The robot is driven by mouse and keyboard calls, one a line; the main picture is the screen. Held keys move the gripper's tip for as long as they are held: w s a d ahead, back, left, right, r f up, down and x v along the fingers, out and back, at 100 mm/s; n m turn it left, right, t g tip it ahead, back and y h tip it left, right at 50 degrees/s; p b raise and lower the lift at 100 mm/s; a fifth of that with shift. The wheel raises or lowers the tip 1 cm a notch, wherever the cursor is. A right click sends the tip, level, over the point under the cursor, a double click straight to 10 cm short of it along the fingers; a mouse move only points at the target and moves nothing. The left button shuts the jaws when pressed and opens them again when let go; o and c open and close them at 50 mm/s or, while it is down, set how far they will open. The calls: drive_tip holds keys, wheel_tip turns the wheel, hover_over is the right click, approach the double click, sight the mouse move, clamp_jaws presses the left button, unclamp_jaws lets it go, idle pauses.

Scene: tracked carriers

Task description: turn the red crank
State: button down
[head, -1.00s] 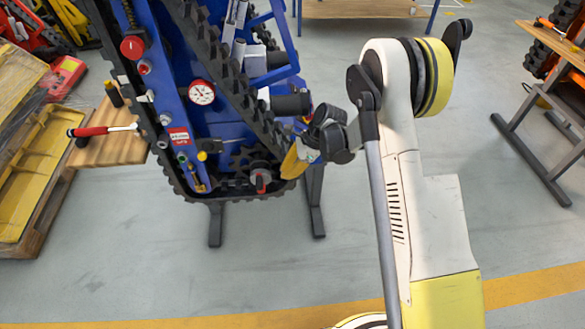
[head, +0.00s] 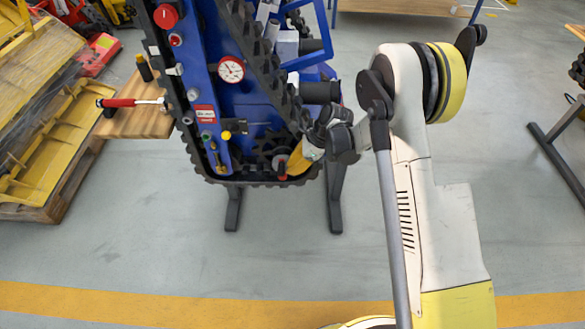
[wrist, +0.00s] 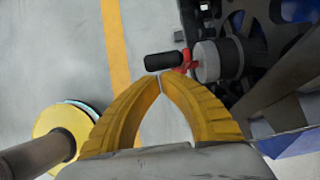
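The red crank (head: 282,168) sits at the lower end of the blue tracked carrier (head: 255,110). In the wrist view the red crank arm (wrist: 187,60) joins a grey round hub (wrist: 218,60) and bears a black handle (wrist: 163,61) that points left. My gripper (wrist: 160,77) has yellow fingers whose tips meet, with nothing seen between them. The tips are just below the black handle in the wrist view; whether they touch it I cannot tell. In the head view my gripper (head: 292,164) is right beside the crank and partly covers the hub.
Rubber track (head: 270,70) and dark legs of the carrier's stand (head: 335,200) are close to my gripper. A wooden board with a red-handled tool (head: 125,102) is at the left. A gauge (head: 231,69) and a red button (head: 166,16) are higher up. The floor in front is clear.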

drive_tip(key=shift+a+r+h, duration=0.15)
drive_tip(key=shift+a+h, duration=0.15)
drive_tip(key=shift+h, duration=0.5)
drive_tip(key=shift+p, duration=0.3)
drive_tip(key=shift+a+r+h+p, duration=0.1)
drive_tip(key=shift+a+h+p, duration=0.3)
drive_tip(key=shift+h, duration=0.6)
drive_tip(key=shift+a, duration=0.15)
drive_tip(key=shift+a+h, duration=0.45)
drive_tip(key=shift+h, duration=0.15)
drive_tip(key=shift+a, duration=0.9)
drive_tip(key=shift+a, duration=0.2)
drive_tip(key=shift+d, duration=0.1)
